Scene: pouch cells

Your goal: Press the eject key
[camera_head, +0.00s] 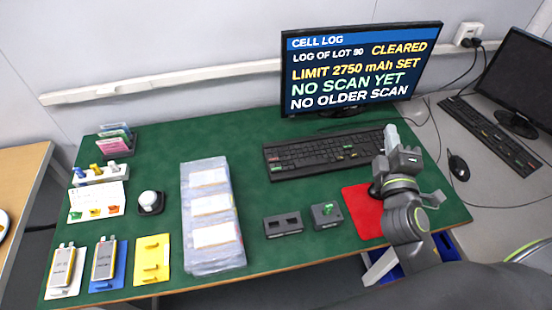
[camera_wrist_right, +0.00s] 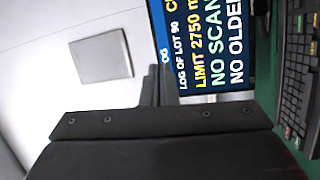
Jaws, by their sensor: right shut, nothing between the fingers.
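A black keyboard (camera_head: 325,153) lies on the green mat in front of the monitor, with a few coloured keys. I cannot read which key is the eject key. The keyboard's edge also shows at the right of the right wrist view (camera_wrist_right: 298,75). My right gripper (camera_head: 391,136) is shut and empty, raised beside the keyboard's right end; its fingers (camera_wrist_right: 157,85) point toward the wall and monitor. A small dark grey device (camera_head: 322,223) with a green part stands on the mat in front of the keyboard. My left gripper is not in view.
The monitor (camera_head: 358,64) reads lot 90 log cleared, limit 2750 mAh set. A dark two-slot block (camera_head: 283,225), a red mat (camera_head: 361,206), clear trays (camera_head: 193,262) and labelled cells (camera_head: 61,271) share the table.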

